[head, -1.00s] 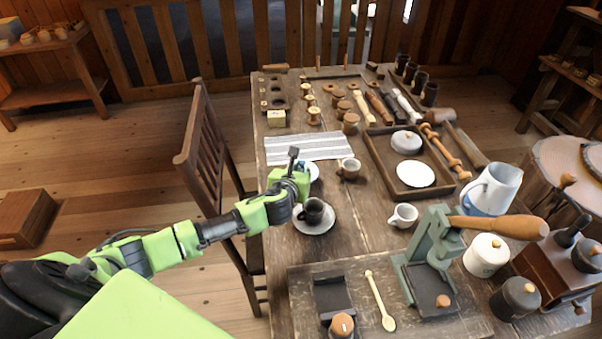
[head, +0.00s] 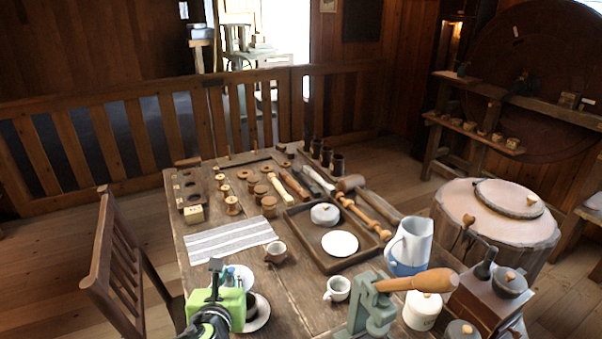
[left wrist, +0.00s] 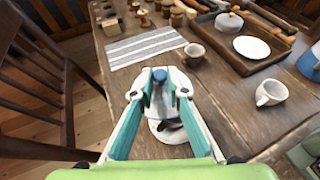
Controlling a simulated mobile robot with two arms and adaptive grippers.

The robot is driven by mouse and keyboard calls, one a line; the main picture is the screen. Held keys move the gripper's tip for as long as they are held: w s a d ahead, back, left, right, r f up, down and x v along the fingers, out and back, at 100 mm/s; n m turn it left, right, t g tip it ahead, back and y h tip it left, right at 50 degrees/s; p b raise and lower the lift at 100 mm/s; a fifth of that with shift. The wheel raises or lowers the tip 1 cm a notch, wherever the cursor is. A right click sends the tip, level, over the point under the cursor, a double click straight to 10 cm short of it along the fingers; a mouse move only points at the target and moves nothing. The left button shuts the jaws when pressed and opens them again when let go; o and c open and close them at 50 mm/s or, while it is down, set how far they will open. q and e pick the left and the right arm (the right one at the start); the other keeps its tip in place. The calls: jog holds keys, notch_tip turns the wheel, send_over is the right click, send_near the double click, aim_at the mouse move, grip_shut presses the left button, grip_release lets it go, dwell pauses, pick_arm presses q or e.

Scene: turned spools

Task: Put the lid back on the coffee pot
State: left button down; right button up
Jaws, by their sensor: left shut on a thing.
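A white coffee pot (head: 410,248) with a blue lower part and a handle stands upright at the right side of the table; its edge shows in the left wrist view (left wrist: 311,64). My left gripper (head: 217,283) is over the table's near left part, far left of the pot. In the left wrist view its fingertips (left wrist: 159,90) are shut on a bluish-grey piece. A white round lid (left wrist: 176,82) shows around and behind this piece, partly hidden by the fingers. In the head view the white round part (head: 241,274) shows beside the gripper. My right gripper is not in view.
A dark cup on a saucer (left wrist: 165,133) is just below my left gripper. A striped cloth (head: 230,238) lies flat.

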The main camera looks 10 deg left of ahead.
pick_arm(q)
jog(key=s+d+r+n+g+y, duration=0.2)
jog(key=s+d+r+n+y, duration=0.1)
jog(key=s, duration=0.3)
jog(key=s+d+r+n+g+y, duration=0.2)
jog(key=s+d+r+n+y, duration=0.2)
jog(key=s, duration=0.3)
jog(key=shift+s+r, duration=0.3)
jog(key=shift+r, duration=0.05)
dwell(1.1)
